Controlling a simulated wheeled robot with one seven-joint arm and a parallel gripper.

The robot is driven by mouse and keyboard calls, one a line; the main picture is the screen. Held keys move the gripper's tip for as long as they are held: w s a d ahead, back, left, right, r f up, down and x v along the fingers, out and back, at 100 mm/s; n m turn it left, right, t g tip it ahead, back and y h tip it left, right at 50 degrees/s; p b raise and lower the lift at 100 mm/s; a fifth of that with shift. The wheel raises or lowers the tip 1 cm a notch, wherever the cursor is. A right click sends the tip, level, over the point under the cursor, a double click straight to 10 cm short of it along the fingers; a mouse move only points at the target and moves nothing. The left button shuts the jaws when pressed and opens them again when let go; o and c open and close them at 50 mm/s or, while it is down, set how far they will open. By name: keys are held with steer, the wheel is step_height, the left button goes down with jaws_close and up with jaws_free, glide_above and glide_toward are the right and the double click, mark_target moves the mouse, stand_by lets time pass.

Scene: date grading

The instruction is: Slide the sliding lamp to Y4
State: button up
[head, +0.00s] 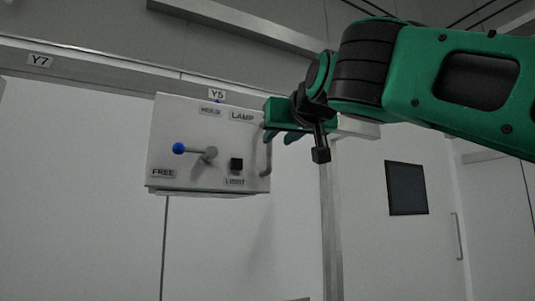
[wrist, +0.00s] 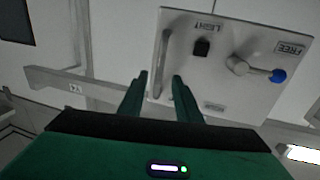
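The sliding lamp (head: 190,130) is a pale box on the overhead rail, its top edge just under the Y5 label (head: 217,94). Its blue-knobbed lever (head: 193,150) points left, above the FREE label (head: 163,173). A grey bar handle (head: 267,158) stands on its right side; it also shows in the wrist view (wrist: 163,62). My gripper (wrist: 160,76) is open, its two green fingers on either side of the handle in that picture. I cannot tell whether they touch it. In the head view my gripper (head: 280,136) is at the handle's upper end.
The rail (head: 100,75) runs along the wall, with a Y7 label (head: 39,61) at far left. A black switch (head: 236,164) sits on the box. A dark panel (head: 407,188) is at right.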

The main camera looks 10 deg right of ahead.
mark_target(270, 146)
steer(key=w, duration=0.9)
steer(key=shift+a, duration=0.1)
jaws_close()
